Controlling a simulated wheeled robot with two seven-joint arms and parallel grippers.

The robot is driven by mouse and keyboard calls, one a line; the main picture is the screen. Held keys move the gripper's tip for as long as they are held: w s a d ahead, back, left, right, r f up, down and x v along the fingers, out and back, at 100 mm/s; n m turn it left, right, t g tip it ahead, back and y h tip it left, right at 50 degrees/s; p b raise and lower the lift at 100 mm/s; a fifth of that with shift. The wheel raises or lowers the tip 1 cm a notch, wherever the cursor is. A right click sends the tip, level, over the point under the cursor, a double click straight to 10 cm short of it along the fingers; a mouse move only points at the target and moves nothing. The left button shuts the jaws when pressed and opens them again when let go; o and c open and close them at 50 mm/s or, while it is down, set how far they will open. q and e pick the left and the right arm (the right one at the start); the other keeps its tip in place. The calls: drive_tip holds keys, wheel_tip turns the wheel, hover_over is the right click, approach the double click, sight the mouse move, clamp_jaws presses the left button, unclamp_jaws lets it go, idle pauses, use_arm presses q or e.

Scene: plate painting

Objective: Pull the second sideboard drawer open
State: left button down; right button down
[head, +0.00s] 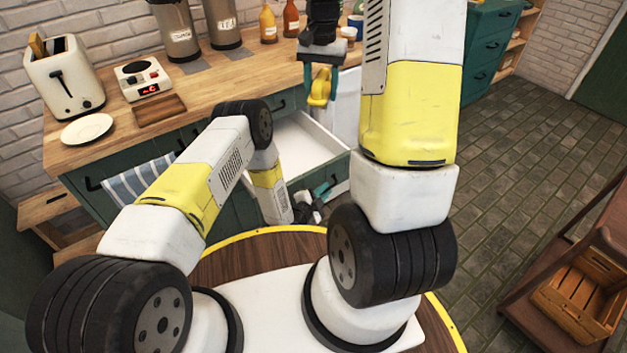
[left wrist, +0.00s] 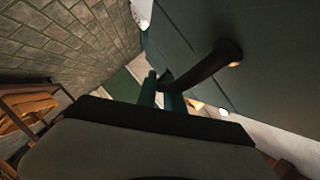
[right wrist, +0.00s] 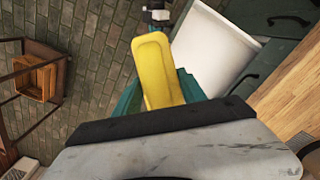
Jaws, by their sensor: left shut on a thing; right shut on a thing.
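The sideboard (head: 90,190) has dark green fronts and a wooden top. One drawer (head: 297,142) stands pulled out, its white inside showing; it also shows in the right wrist view (right wrist: 215,48). My left gripper (head: 322,190) is low at the drawer's front. In the left wrist view its teal fingers (left wrist: 166,92) are shut on a dark bar handle (left wrist: 212,64). My right gripper (head: 320,72) is above the far side of the drawer, shut on a yellow object (head: 320,90). That object looks long and rounded in the right wrist view (right wrist: 160,70). My arms hide part of the sideboard front.
A striped towel (head: 138,182) hangs in front. A wooden crate (head: 580,298) stands at the right. The brick floor (head: 520,140) is clear.

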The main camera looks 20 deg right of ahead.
use_arm(q)
drive_tip(key=s+d, duration=0.2)
drive_tip(key=s, duration=0.6)
drive_tip(key=shift+s+d+f, duration=0.2)
drive_tip(key=shift+s+d, duration=0.1)
drive_tip(key=shift+d, duration=0.1)
drive_tip(key=c, duration=1.6)
unclamp_jaws()
drive_tip(key=shift+o, duration=0.5)
drive_tip(key=shift+w+d+r, duration=0.1)
